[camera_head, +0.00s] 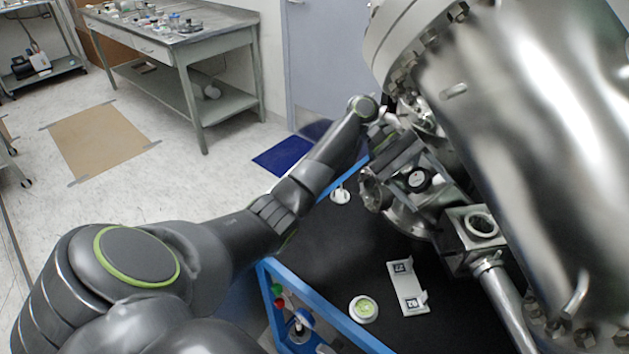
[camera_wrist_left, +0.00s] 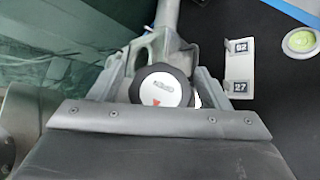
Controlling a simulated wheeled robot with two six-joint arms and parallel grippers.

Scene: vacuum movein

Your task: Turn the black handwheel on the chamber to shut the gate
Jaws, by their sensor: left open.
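The black handwheel (camera_head: 418,180) is a small round knob with a white face on the metal chamber (camera_head: 530,120). In the left wrist view the handwheel (camera_wrist_left: 160,88) shows close up, with small lettering and a red mark on its white face. My left gripper (camera_head: 410,172) reaches in from the upper left to the handwheel. In the wrist view the open fingers of my left gripper (camera_wrist_left: 162,82) stand on either side of the wheel. I cannot tell whether they touch it. The gate is hidden inside the metalwork. My right gripper is in neither view.
A white plate with number tags (camera_head: 408,288) and a round green-topped item (camera_head: 364,308) lie on the black surface (camera_head: 335,240) below. A blue frame (camera_head: 325,310) edges it. Metal flanges and tubes crowd the wheel. A workbench (camera_head: 170,38) stands far back left.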

